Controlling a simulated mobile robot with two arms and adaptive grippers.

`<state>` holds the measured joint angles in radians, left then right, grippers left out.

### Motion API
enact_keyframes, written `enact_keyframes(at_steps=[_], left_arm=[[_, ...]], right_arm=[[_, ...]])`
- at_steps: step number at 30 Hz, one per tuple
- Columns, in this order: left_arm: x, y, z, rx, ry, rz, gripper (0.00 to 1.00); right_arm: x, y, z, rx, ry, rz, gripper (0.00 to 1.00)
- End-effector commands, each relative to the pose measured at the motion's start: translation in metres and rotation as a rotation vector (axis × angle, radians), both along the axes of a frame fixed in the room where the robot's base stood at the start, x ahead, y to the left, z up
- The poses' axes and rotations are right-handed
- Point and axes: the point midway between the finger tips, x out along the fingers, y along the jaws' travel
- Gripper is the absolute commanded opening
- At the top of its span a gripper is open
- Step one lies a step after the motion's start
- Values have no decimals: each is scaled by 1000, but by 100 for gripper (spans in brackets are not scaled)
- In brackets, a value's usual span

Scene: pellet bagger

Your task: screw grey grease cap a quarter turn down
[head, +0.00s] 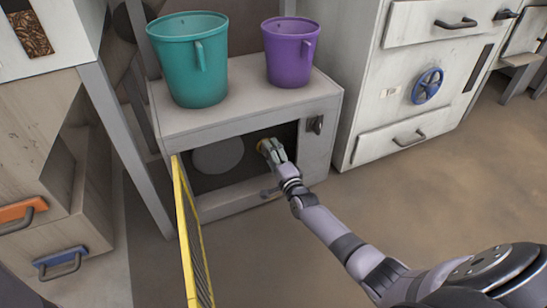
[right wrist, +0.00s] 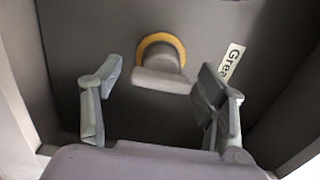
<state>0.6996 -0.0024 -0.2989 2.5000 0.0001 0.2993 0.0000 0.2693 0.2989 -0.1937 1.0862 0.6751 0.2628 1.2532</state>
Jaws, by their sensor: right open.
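The grey grease cap (right wrist: 162,72) sits in a yellow ring (right wrist: 147,42) on the dark back wall inside the low opening of the cabinet, in the right wrist view. My right gripper (right wrist: 157,92) is open and empty; its fingers stand apart on either side of the cap, not visibly touching it. In the head view my right gripper (head: 270,148) reaches into the opening and hides most of the cap; a bit of the yellow ring (head: 261,146) shows beside it. My left gripper is not in view.
A label (right wrist: 230,65) starting "Grea" is right of the cap. A yellow-edged mesh door (head: 186,230) stands open at the left of the opening. A teal bucket (head: 190,70) and a purple bucket (head: 289,60) stand on the cabinet top (head: 245,100). Floor at right is clear.

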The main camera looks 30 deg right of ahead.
Motion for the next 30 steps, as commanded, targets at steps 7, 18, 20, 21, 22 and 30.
enact_keyframes(at_steps=[7,18,20,21,22,30], left_arm=[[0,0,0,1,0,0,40],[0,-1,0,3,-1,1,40],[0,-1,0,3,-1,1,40],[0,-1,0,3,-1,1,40],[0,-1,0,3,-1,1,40],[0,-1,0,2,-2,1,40]], right_arm=[[-24,2,-2,3,3,1,67],[-98,5,-2,0,3,0,67],[-106,6,-2,0,2,0,67],[-110,6,-1,1,2,0,67],[-113,6,-1,1,2,0,67],[-120,7,0,0,0,-1,67]])
